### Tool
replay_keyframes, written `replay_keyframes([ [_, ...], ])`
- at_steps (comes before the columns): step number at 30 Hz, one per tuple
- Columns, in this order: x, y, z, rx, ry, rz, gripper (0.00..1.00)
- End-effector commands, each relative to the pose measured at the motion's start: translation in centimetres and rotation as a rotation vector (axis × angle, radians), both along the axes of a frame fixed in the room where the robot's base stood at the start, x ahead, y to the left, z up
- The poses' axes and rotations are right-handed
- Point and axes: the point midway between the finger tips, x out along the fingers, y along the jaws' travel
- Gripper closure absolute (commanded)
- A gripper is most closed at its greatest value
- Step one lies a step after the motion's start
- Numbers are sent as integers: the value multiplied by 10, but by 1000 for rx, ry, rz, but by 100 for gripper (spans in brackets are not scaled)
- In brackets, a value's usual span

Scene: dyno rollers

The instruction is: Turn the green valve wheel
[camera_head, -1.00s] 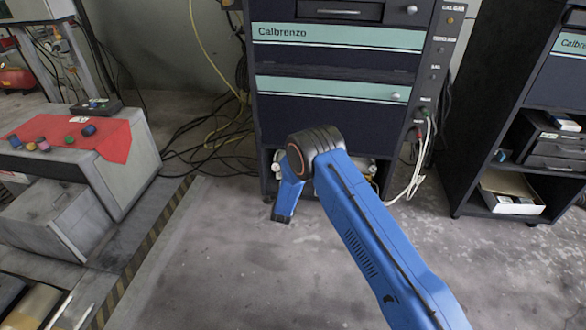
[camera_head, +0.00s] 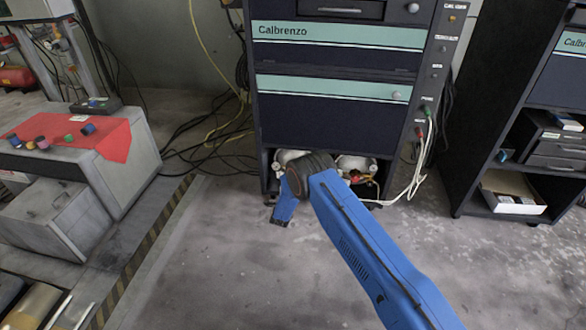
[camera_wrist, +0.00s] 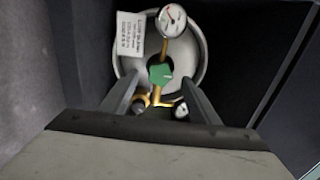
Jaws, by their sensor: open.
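The green valve wheel (camera_wrist: 160,74) shows in the wrist view on a brass fitting in front of a round grey gas cylinder (camera_wrist: 192,70). My gripper (camera_wrist: 157,80) is open, with one dark finger on each side of the wheel in the picture. I cannot tell how far the fingertips are from the wheel, and see no contact. A pressure gauge (camera_wrist: 172,20) stands above the wheel. A printed white tag (camera_wrist: 138,32) hangs at upper left. In the head view the wheel and fingers cannot be made out; my blue arm blocks part of the cabinet bottom.
Pale cylinders (camera_head: 357,164) sit in the bottom bay of the Calbrenzo cabinet (camera_head: 335,120). White cables (camera_head: 412,185) hang at its right side. In the wrist view, dark walls (camera_wrist: 240,50) flank the cylinder. A smaller gauge (camera_wrist: 181,110) sits below the wheel. The floor in front is clear.

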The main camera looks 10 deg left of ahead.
Motion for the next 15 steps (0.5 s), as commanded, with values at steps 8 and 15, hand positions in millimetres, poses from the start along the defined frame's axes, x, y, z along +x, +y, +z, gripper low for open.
replay_keyframes([
  [8, 50, -1, -1, 0, 0, -2, 44],
  [15, 81, -1, -1, 0, 0, -1, 44],
])
